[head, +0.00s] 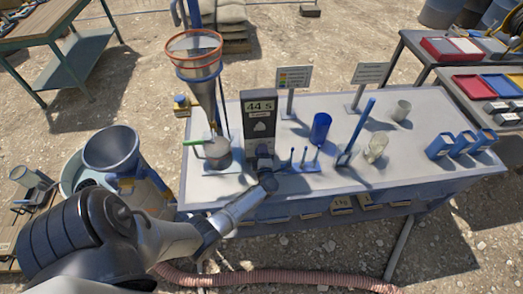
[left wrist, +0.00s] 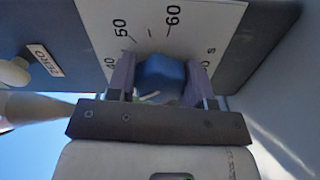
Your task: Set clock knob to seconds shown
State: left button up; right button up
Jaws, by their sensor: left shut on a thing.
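The clock (head: 260,106) is a dark upright box on the work table, and its display reads 44 s. In the left wrist view its blue knob (left wrist: 160,72) sits at the middle of a white dial plate (left wrist: 205,18) marked 40, 50 and 60. A short pale mark shows on the knob's lower left, partly hidden. My left gripper (head: 265,168) reaches to the front of the clock; in the left wrist view its two fingers (left wrist: 161,82) are shut on the knob, one on each side. The rest of the dial is hidden behind the gripper. My right gripper is not in view.
A funnel (head: 195,68) stands over a cup (head: 217,148) left of the clock. A blue cup (head: 320,127), glass beakers (head: 376,148) and sign stands (head: 293,78) stand to the right. A ZERO label (left wrist: 45,60) is beside the dial plate.

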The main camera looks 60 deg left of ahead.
pick_arm(q)
jog(key=m+p, duration=0.1)
jog(key=m, duration=0.2)
jog(key=shift+m, duration=0.4)
jog(key=m+p, duration=0.1)
jog(key=m, duration=0.2)
jog(key=shift+p, duration=0.3)
jog(key=m, duration=0.3)
jog(key=shift+s+f+p, duration=0.1)
jog(key=shift+f+p, duration=0.05)
jog(key=shift+p, duration=0.2)
jog(key=shift+m, duration=0.7)
jog(key=o, duration=0.9)
